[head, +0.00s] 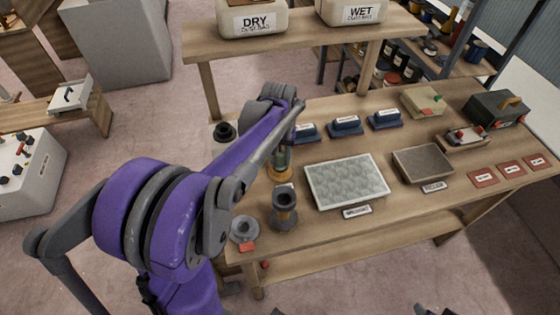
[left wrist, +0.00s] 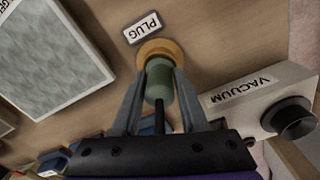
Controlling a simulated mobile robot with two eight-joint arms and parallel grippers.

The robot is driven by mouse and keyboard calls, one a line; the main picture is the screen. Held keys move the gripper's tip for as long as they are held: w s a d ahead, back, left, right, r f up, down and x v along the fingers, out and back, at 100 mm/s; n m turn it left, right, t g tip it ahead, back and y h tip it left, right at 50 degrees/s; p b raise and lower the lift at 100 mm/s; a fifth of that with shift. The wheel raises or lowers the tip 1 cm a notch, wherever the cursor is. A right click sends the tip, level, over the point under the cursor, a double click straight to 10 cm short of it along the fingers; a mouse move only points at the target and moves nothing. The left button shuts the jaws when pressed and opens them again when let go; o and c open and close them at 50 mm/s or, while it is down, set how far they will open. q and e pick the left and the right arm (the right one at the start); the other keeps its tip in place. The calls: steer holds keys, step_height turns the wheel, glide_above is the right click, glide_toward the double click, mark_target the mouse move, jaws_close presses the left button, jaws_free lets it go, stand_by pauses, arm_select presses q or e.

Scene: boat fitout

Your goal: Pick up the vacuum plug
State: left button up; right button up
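The vacuum plug is a green cylinder (left wrist: 159,82) with a thin dark stem. It stands in a round orange-tan holder (left wrist: 158,50) beside a "PLUG" label (left wrist: 143,27). My left gripper (left wrist: 160,76) has its fingers on both sides of the green body and appears to be shut on it. In the head view the plug (head: 282,157) is partly hidden by my left arm, with the holder (head: 279,173) below it on the bench. Only small dark parts, probably of my right gripper (head: 438,310), show at the bottom edge; their state is unclear.
A white box labelled "VACUUM" (left wrist: 258,100) with a black round port (left wrist: 294,119) stands close to the plug. A pale patterned panel (head: 346,181) lies right of it on the bench. A dark flanged spool (head: 285,210) and a grey ring part (head: 243,229) stand near the front edge.

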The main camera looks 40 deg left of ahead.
arm_select(q)
jaws_close()
steer(key=shift+r, duration=0.1)
step_height(320, 180, up, 10)
steer(key=shift+f+p, duration=0.1)
steer(key=shift+p, duration=0.2)
stand_by(0.3)
